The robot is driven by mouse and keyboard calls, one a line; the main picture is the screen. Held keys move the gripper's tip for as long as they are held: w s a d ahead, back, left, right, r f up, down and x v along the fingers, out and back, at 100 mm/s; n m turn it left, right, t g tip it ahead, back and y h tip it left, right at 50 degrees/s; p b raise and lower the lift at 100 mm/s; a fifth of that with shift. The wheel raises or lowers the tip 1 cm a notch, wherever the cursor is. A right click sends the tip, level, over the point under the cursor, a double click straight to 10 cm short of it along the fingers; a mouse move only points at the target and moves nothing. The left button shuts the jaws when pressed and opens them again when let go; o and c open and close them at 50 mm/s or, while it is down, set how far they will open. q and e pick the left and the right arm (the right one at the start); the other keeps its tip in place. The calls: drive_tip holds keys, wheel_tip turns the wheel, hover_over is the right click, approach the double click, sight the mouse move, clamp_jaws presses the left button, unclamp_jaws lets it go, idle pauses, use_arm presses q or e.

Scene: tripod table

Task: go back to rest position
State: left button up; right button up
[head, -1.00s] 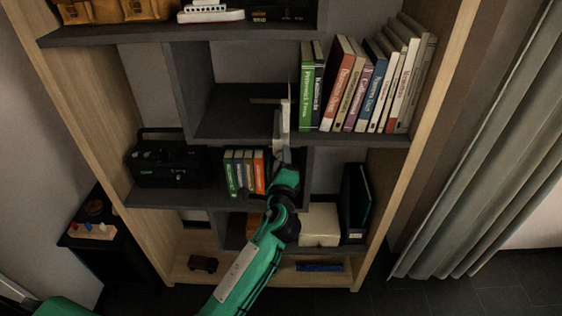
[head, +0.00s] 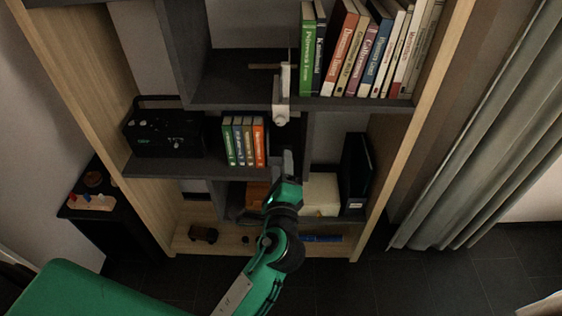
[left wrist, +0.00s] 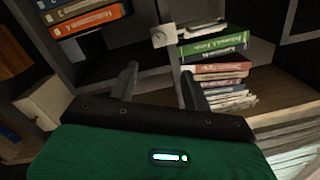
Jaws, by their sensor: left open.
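My left gripper (head: 283,165) is in the middle of the head view, in front of the lower part of the bookshelf. Its green and black arm comes up from the bottom. In the left wrist view the two dark fingers (left wrist: 160,84) stand apart with nothing between them. A pale grey upright piece (head: 283,85) with a rounded lower end is at the middle shelf's front edge, above and apart from the gripper. It also shows beyond the fingers in the left wrist view (left wrist: 163,37). My right gripper is in neither view.
The shelf holds a row of upright books (head: 365,50), a small book set (head: 244,140), a black radio-like box (head: 163,134), a white box (head: 321,194) and a dark binder (head: 356,175). A black side table (head: 110,235) stands left, a grey curtain (head: 480,120) right.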

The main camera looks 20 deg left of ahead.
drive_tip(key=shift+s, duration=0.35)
use_arm(q)
wheel_tip(320, 180, down, 20)
drive_tip(key=w+d+g+h+p, duration=0.1)
drive_tip(key=d+g+h+p, duration=0.1)
drive_tip(key=g+h, duration=0.15)
drive_tip(key=s+a+f+n+g+h+p, duration=0.1)
drive_tip(key=s+f+n+g, duration=0.3)
drive_tip(key=f, duration=0.7)
drive_tip(key=s+a+f+n+g+h+p, duration=0.15)
drive_tip(key=s+f, duration=0.45)
drive_tip(key=f, duration=0.6)
drive_tip(key=s+a+f+n+g, duration=0.2)
drive_tip(key=s+f, duration=0.4)
drive_tip(key=s, duration=0.5)
drive_tip(key=s+a+f+n+g+p, duration=0.1)
drive_tip(key=s+a+f+n+g, duration=0.2)
drive_tip(key=s, duration=0.9)
drive_tip(key=s+a+f+n+g, duration=0.3)
drive_tip(key=s+a+f+n, duration=0.3)
drive_tip(key=s+f, duration=0.5)
drive_tip(key=shift+s+y+p, duration=0.3)
drive_tip(key=shift+s+p, duration=0.05)
drive_tip(key=shift+s, duration=0.35)
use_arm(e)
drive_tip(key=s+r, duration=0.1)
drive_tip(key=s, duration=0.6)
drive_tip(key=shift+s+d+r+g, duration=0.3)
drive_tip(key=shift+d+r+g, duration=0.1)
